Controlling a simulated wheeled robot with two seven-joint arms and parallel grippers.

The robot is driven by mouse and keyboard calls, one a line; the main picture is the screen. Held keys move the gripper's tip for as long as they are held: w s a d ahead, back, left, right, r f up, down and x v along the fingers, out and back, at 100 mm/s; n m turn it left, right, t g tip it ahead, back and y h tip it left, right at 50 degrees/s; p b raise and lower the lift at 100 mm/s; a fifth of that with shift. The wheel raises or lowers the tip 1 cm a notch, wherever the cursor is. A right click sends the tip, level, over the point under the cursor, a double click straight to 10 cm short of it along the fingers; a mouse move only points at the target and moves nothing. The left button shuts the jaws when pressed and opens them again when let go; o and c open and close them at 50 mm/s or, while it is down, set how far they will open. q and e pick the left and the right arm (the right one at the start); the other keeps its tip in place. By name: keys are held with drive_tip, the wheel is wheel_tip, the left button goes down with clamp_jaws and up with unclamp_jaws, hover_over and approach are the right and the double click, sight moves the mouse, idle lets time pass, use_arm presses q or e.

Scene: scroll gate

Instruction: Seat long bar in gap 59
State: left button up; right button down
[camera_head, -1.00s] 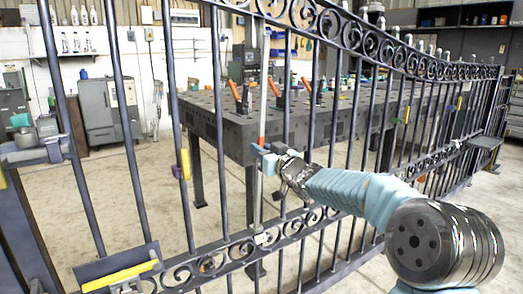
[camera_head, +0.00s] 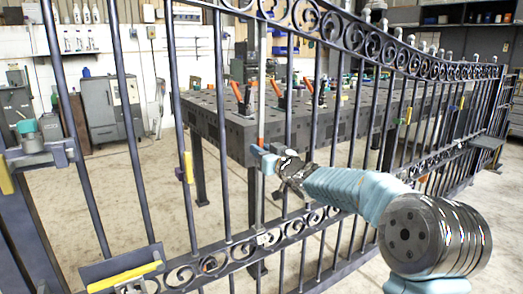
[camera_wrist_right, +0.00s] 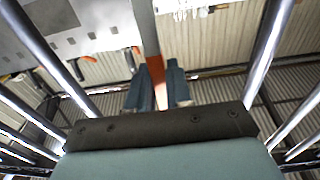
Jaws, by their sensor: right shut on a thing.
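The long bar (camera_head: 260,200) is a slim, light grey upright bar with an orange-red band in the gate (camera_head: 228,150). It stands close to vertical between dark fixed bars. Its lower end meets the lower scroll band near a small pale block (camera_head: 264,239); its upper part reaches the upper scroll band. I cannot tell whether either end is seated. My left gripper is not in view.
A dark perforated worktable (camera_head: 235,135) with orange-handled clamps stands behind the gate. A grey ledge (camera_head: 40,158) with a teal-topped item is at the left. A dark tray with a yellow strip (camera_head: 125,278) is at the lower left. Fixed bars flank my right arm.

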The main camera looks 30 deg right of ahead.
drive_tip(key=shift+w+f+p, duration=0.25)
drive_tip(key=shift+w+p, duration=0.55)
drive_tip(key=shift+p, duration=0.3)
idle(0.3)
drive_tip(key=c, duration=1.2)
unclamp_jaws()
drive_tip(key=shift+f, duration=0.1)
drive_tip(key=shift+o, duration=1.2)
drive_tip(key=s+d+b, duration=0.1)
drive_tip(key=s, duration=1.2)
drive_tip(key=shift+s, duration=0.35)
